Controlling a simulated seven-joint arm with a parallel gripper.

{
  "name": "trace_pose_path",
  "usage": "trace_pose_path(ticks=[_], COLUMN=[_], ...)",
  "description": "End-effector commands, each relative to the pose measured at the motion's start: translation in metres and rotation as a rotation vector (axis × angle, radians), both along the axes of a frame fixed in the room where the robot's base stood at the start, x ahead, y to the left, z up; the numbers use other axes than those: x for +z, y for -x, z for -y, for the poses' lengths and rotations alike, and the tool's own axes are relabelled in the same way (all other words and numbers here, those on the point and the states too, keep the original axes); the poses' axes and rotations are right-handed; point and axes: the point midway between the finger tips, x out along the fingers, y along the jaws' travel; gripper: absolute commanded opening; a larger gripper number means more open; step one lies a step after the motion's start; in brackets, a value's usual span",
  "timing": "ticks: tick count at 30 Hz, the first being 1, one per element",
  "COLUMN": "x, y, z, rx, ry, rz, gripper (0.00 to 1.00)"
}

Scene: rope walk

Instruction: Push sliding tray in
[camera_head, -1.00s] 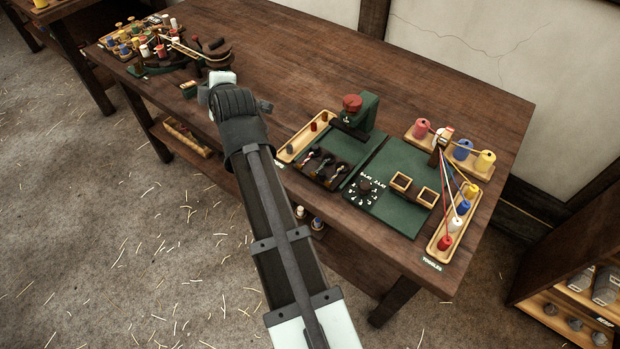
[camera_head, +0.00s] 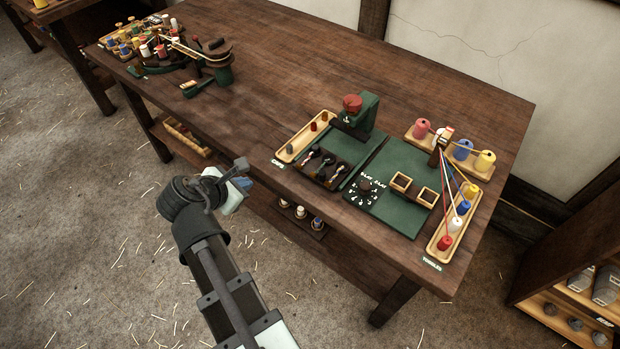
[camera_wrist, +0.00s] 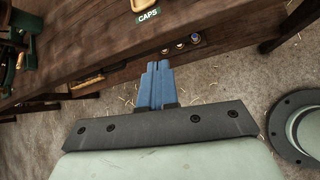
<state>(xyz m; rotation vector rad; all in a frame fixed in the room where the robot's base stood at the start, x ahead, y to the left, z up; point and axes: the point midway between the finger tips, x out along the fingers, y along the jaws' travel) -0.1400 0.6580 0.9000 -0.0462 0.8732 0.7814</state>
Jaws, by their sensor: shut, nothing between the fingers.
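A dark tray (camera_head: 322,165) with several small rope-like pieces sits on the green board (camera_head: 350,150), in front of a green press (camera_head: 362,115) with a red knob. It is the likeliest sliding tray. The wrist view does not show it. My gripper (camera_head: 243,182) is off the table's front edge, left of and nearer than the tray, apart from it. In the wrist view its blue fingers (camera_wrist: 155,85) are together and empty, pointing toward the table front.
A wooden tray of caps (camera_head: 305,137) lies left of the board; its CAPS label (camera_wrist: 148,15) shows in the wrist view. A dial panel (camera_head: 395,190) and spool racks (camera_head: 453,222) stand right. Small spools (camera_head: 300,212) sit on a low shelf. The middle tabletop is clear.

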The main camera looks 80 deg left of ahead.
Motion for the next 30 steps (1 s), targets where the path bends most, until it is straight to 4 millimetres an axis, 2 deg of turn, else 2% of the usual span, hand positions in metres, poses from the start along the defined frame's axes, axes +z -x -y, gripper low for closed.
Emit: trace_pose_path(ticks=[1,6,12,17,30], x=[-0.002,0.005,0.010,0.004,-0.034], y=[-0.014,-0.045,-0.059,-0.068,-0.120], z=[0.014,0.039,0.049,0.043,0.004], rx=[-0.021,-0.088,-0.125,-0.129,-0.128], ry=[0.012,0.032,0.036,0.037,0.037], rz=[0.082,0.292,0.387,0.393,0.390], gripper=[0.00,0.00,0.00,0.00,0.00])
